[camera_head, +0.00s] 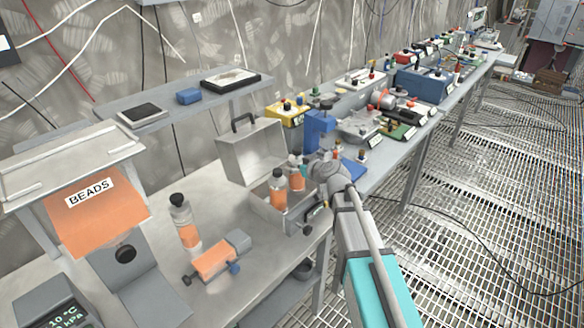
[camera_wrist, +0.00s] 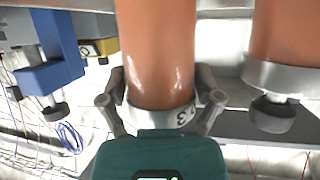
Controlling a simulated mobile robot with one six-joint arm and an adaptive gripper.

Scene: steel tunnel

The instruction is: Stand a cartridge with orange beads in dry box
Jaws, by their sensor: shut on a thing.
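The dry box (camera_head: 262,209) is a grey metal box on the bench with its lid (camera_head: 252,152) open. A cartridge with orange beads (camera_head: 279,193) stands upright in it; a second orange cartridge also shows at the right in the wrist view (camera_wrist: 288,40). My gripper (camera_wrist: 160,103) is shut on another orange-bead cartridge (camera_wrist: 157,45), near a pale band with a partly hidden number. In the head view this held cartridge (camera_head: 297,181) is upright at the box's back right. The box wall hides its lower end, so I cannot tell whether it touches the floor.
A partly filled cartridge (camera_head: 186,227) stands on the bench, and an orange one (camera_head: 216,261) lies beside it. The BEADS dispenser (camera_head: 97,212) is at the left. A blue stand (camera_head: 320,131) is close behind my gripper. Cluttered instruments (camera_head: 420,85) fill the bench beyond.

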